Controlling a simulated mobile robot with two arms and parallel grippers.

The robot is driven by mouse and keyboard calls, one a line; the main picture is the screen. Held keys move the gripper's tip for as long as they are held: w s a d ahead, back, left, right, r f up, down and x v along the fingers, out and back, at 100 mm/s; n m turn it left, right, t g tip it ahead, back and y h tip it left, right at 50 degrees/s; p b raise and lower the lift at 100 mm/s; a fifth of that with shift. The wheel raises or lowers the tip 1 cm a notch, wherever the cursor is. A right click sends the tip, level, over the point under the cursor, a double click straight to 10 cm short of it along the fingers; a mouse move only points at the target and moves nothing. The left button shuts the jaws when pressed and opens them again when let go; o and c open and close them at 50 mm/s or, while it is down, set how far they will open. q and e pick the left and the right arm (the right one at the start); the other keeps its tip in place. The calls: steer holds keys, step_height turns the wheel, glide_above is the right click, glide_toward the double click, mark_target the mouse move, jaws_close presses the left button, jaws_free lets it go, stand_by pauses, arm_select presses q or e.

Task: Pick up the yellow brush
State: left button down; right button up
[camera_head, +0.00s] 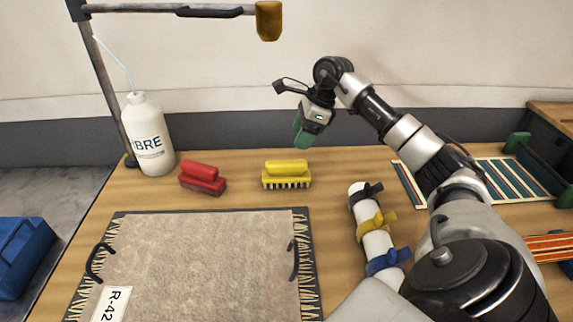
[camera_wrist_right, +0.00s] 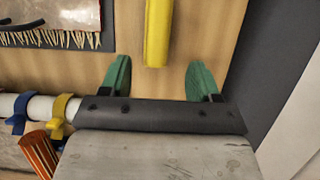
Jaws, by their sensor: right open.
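The yellow brush (camera_head: 286,173) stands on the wooden table, bristles down, behind the rug sample and right of a red brush (camera_head: 202,178). My right gripper (camera_head: 304,137) is above and a little behind the yellow brush, with its green fingers pointing down. In the right wrist view the two green fingers (camera_wrist_right: 158,78) are spread apart and empty. The yellow brush (camera_wrist_right: 157,32) shows there at the top, between the lines of the fingers but beyond their tips, with part of it cut off by the frame. My left gripper is in neither view.
A beige rug sample (camera_head: 200,262) on a dark board fills the table's front. A white bottle (camera_head: 148,138) stands at the left. A white roll with coloured clips (camera_head: 376,245) lies right of the rug. A mustard-coloured lamp head (camera_head: 268,20) hangs above.

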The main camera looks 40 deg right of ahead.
mark_target(288, 162)
steer(key=x, duration=0.3)
steer(key=shift+s+a+f, duration=0.15)
steer(key=shift+a+f, duration=0.15)
steer(key=shift+a, duration=0.1)
steer(key=p+x, duration=0.2)
steer(key=x, duration=0.3)
steer(key=shift+d+f, duration=0.1)
steer(key=shift+f, duration=0.1)
steer(key=shift+w+f, duration=0.3)
steer(key=shift+f, duration=0.2)
arm_select(q)
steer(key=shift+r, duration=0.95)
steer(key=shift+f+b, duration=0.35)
steer(key=shift+b, duration=0.05)
arm_select(e)
steer(key=shift+f, duration=0.2)
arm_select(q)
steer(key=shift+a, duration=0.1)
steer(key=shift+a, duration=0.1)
arm_select(e)
steer(key=c, duration=1.1)
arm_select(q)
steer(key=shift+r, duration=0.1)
